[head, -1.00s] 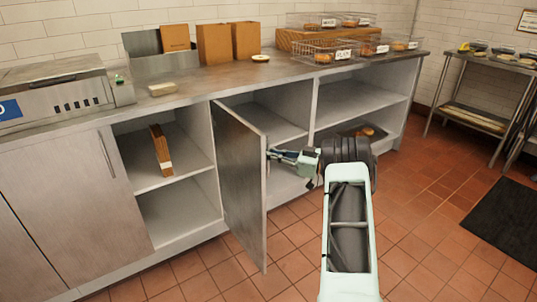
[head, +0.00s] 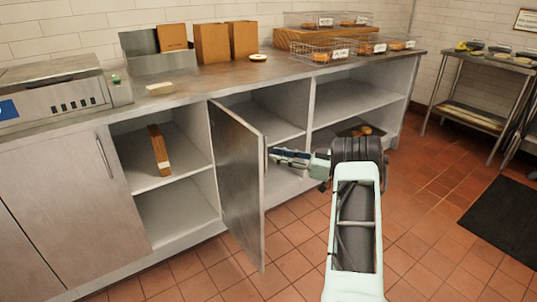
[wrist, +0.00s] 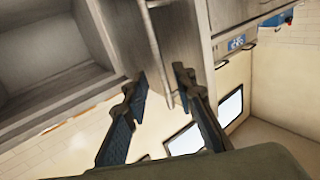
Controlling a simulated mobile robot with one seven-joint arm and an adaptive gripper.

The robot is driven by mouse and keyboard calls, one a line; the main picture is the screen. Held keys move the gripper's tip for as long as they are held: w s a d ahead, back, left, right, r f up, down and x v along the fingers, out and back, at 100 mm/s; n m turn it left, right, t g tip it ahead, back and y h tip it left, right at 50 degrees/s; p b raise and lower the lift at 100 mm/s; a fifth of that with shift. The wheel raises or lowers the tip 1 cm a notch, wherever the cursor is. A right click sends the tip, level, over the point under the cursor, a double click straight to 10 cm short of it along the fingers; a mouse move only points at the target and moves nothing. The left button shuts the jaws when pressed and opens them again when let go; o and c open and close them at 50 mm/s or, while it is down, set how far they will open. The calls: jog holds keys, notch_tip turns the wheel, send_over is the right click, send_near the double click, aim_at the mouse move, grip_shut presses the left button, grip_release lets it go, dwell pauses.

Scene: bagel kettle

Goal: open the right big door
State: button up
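The right big door (head: 238,180) stands swung out from the counter front, with its inner face toward the head camera. Its handle (head: 266,160) barely shows past the free edge on the right side. My gripper (head: 274,155) is at that handle, right of the door. In the wrist view the handle (wrist: 156,50) is a long bar running between the two spread fingers of my gripper (wrist: 160,78). The fingers look apart, with gaps beside the bar. Whether one touches it is hard to tell.
The open cabinet (head: 160,185) left of the door holds a brown upright item (head: 159,150). The closed left door (head: 80,195) is beside it. Open shelves (head: 355,102) lie to the right. The tiled floor (head: 295,265) in front is clear.

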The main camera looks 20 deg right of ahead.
jog(key=v, duration=0.7)
dwell(0.3)
